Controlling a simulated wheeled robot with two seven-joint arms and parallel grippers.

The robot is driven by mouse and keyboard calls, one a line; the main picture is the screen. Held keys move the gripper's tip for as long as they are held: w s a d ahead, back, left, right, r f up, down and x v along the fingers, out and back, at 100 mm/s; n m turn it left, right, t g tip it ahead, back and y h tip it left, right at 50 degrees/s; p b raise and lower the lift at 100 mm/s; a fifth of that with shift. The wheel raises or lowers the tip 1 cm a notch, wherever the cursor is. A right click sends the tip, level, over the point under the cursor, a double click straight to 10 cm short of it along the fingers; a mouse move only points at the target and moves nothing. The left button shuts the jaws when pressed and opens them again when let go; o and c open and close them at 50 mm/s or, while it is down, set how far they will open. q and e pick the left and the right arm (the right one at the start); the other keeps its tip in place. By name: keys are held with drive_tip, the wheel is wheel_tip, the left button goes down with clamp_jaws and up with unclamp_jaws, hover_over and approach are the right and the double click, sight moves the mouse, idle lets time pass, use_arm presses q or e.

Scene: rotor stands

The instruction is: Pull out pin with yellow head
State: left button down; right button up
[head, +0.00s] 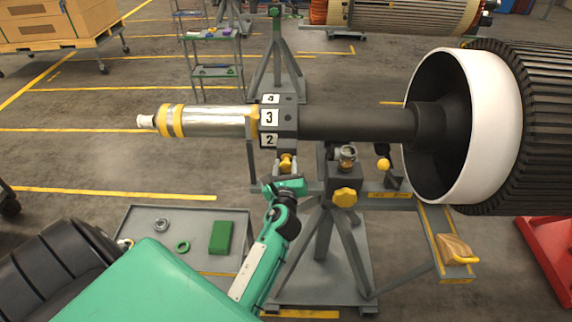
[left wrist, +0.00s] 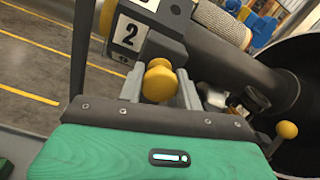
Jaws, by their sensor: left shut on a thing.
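The pin's yellow head (head: 287,161) sits just under the block with numbered faces (head: 269,118) on the rotor shaft. My left gripper (head: 287,168) reaches up from below and is shut on the yellow head. In the left wrist view the yellow head (left wrist: 158,82) shows between the two grey fingers (left wrist: 160,92), below the face marked 2. The pin's shank is hidden, so I cannot tell how far in it sits. My right gripper is in neither view.
The shaft (head: 355,123) runs right to the large rotor (head: 490,125). A stand with a yellow knob (head: 344,197) and a yellow ball (head: 383,164) are close right of my gripper. A grey cart (head: 205,215) carries small parts at lower left.

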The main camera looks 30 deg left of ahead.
sight(286, 168)
use_arm(q)
drive_tip(key=v, duration=0.3)
drive_tip(key=shift+f, duration=0.15)
drive_tip(key=c, duration=0.9)
unclamp_jaws()
drive_tip(key=shift+c, duration=0.2)
drive_tip(key=shift+s, duration=0.1)
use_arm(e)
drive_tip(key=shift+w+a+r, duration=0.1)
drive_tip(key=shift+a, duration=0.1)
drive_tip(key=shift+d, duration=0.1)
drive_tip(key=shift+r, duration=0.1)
